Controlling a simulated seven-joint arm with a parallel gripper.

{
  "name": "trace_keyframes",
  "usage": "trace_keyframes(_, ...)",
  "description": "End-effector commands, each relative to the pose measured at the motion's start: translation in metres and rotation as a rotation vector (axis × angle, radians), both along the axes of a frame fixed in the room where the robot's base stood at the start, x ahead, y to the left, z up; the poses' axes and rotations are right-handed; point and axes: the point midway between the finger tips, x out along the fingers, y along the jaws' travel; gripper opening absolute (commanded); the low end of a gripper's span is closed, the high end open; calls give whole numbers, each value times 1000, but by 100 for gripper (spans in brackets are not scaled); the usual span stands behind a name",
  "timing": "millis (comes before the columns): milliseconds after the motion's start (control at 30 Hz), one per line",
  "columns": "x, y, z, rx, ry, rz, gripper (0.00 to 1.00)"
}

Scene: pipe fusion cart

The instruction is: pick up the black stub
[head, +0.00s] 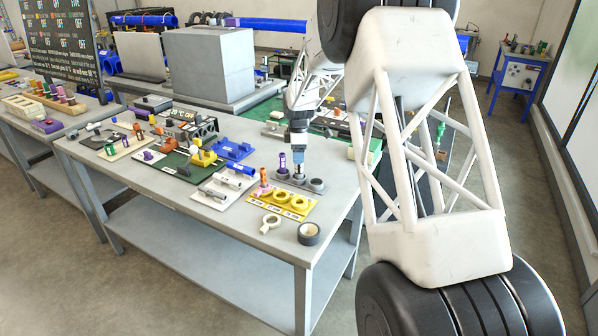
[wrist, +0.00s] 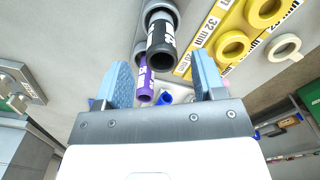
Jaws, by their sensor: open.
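The black stub (wrist: 161,50) is a dark hollow tube with a white label. In the wrist view it stands in a grey round socket, ahead of and between my fingers. My gripper (wrist: 165,78) is open, its two blue fingers apart, with nothing held. In the head view my gripper (head: 299,170) points down over the grey socket holder (head: 297,184), and the black stub cannot be made out there. A purple stub (wrist: 145,84) with a white label stands close beside the black one. The purple stub (head: 283,162) also shows left of my gripper in the head view.
Two tape rolls, one cream (head: 270,224) and one dark grey (head: 309,234), lie near the table's front edge. Blue and yellow fixtures crowd the left.

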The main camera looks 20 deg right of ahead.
Motion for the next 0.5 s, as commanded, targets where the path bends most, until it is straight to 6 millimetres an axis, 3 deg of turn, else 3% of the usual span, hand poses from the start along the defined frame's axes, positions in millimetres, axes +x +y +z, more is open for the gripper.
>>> trace_keyframes(267, 0, 0, -3, 0, 0, 0, 63)
trace_keyframes(500, -2, -1, -24, 1, 2, 0, 63)
